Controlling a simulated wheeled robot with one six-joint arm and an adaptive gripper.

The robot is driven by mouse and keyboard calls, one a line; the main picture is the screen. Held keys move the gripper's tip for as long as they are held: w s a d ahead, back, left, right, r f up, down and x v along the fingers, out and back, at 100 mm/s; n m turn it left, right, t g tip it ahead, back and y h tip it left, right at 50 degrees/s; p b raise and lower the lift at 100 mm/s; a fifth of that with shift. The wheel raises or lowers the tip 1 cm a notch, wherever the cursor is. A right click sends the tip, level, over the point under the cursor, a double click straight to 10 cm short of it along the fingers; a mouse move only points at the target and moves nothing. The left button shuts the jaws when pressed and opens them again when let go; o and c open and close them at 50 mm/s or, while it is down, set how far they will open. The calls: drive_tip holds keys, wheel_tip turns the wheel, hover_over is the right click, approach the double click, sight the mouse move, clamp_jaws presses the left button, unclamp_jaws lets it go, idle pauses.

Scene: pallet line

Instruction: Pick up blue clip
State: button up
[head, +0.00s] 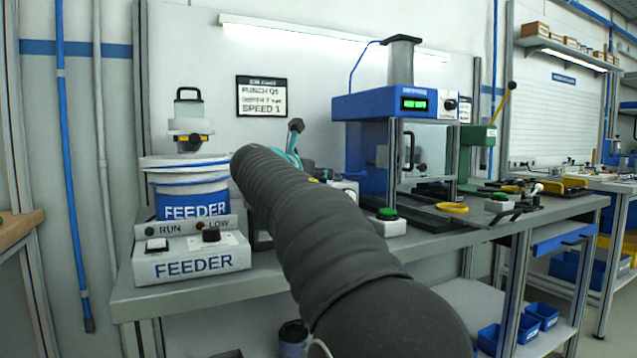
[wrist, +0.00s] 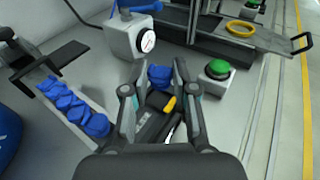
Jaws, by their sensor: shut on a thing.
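In the wrist view my gripper (wrist: 154,80) is shut on a blue clip (wrist: 160,74), which shows between the fingertips. Several more blue clips (wrist: 72,106) sit in a row on a light rail to the left of my gripper, apart from it. In the head view my dark arm hides most of the gripper, and I cannot make out the held clip there.
A white box with a dial (wrist: 140,38) stands beyond my gripper. A green button box (wrist: 217,77) stands to the right. A blue press (head: 385,115) holds the bench's middle, with a yellow ring (head: 452,208) in front. The feeder (head: 192,263) stands at left.

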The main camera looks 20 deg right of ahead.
drive_tip(key=s+d+r+p, duration=0.1)
drive_tip(key=s+d+r, duration=0.3)
drive_tip(key=s+r, duration=0.3)
drive_tip(key=s, duration=0.3)
drive_tip(key=shift+s+d+r, duration=0.35)
